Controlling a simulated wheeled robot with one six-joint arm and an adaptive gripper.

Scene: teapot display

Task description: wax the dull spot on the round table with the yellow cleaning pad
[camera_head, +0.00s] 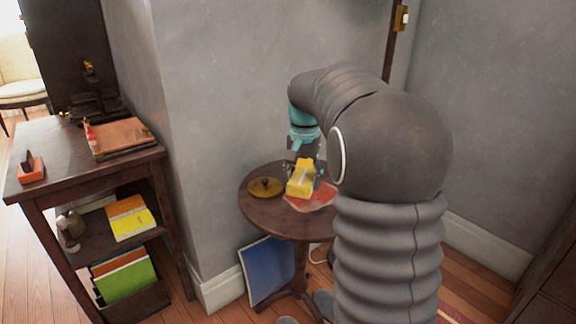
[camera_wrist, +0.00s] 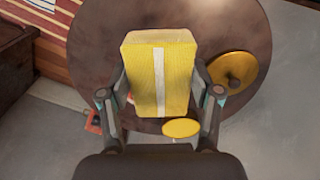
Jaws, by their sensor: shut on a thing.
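The yellow cleaning pad (camera_head: 300,180) is a block with a pale stripe down its face. My gripper (camera_head: 304,168) is shut on it, with one finger on each side, as the wrist view shows for the pad (camera_wrist: 160,75). The pad is over or on the round dark wooden table (camera_head: 262,211); I cannot tell whether it touches. A reddish, pale patch (camera_head: 318,198) shows on the tabletop beside the pad and is partly covered by it and my arm. I cannot tell if this is the dull spot.
A brass lid-like disc with a knob (camera_head: 265,187) sits on the table left of the pad. A blue panel (camera_head: 268,270) leans below the table. A wooden shelf unit (camera_head: 75,160) stands at the left. Grey walls close in behind.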

